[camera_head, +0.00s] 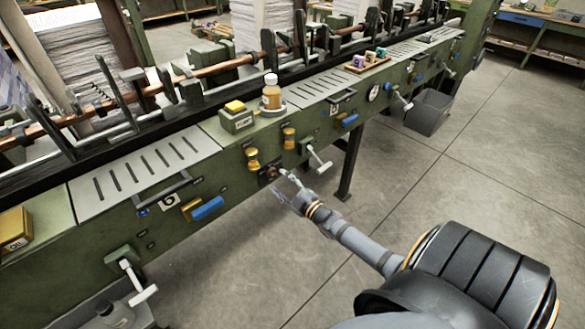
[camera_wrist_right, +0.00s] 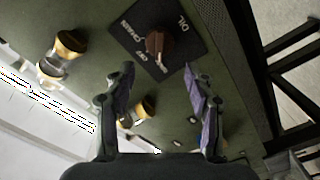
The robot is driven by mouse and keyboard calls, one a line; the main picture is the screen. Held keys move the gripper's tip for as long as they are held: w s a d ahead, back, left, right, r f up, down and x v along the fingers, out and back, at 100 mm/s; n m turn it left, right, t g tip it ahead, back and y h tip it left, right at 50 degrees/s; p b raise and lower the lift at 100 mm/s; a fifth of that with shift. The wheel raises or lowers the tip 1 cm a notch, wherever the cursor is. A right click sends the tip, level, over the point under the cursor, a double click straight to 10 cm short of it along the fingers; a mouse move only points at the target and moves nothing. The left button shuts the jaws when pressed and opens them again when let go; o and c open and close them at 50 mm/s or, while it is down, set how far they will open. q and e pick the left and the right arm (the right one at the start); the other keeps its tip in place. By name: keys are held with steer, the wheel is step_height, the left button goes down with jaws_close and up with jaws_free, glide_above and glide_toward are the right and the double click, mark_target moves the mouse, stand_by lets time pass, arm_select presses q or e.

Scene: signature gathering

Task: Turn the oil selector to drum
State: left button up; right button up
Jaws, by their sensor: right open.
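The oil selector (camera_wrist_right: 160,45) is a dark brown knob on a black square plate (camera_wrist_right: 184,22) marked OIL, with small position labels around the knob, on the machine's green side panel. Which label the knob points at is hard to tell. In the head view the selector (camera_head: 269,171) is small, just beyond my right gripper (camera_head: 285,188). In the right wrist view my right gripper (camera_wrist_right: 158,72) is open, its two fingers spread. The knob shows ahead of the fingertips, between their lines, and nothing is held. My left gripper is not in view.
Brass-topped fittings (camera_wrist_right: 71,42) sit on the panel beside the selector. A white-handled crank (camera_head: 319,160) sticks out to its right, and a blue handle (camera_head: 207,208) is to its left.

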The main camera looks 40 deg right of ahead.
steer(key=s, duration=0.8)
steer(key=shift+d, duration=0.3)
steer(key=s+d+f+m+g+h+p, duration=0.25)
steer(key=s+f+g, duration=0.2)
steer(key=f, duration=0.65)
steer(key=s+d+f+m+g+h+p, duration=0.1)
steer(key=s+f+m+g+p, duration=0.15)
steer(key=s+f, duration=0.55)
steer(key=s+a+f+m+g+p, duration=0.1)
steer(key=s+a+f+m+g, duration=0.1)
steer(key=s, duration=0.6)
steer(key=s+a+f+m+g+p, duration=0.1)
steer(key=s+a+f+g, duration=0.3)
steer(key=s+a+f, duration=0.2)
steer(key=s+a+f+m+g+y+p, duration=0.1)
steer(key=s+a+f+m+g, duration=0.1)
steer(key=s+f, duration=0.6)
steer(key=s+a+g, duration=0.1)
steer(key=s+a, duration=0.1)
steer(key=shift+s+f+m+g+p, duration=0.3)
steer(key=shift+f+g+p, duration=0.1)
steer(key=shift+a, duration=0.1)
steer(key=shift+c, duration=0.4)
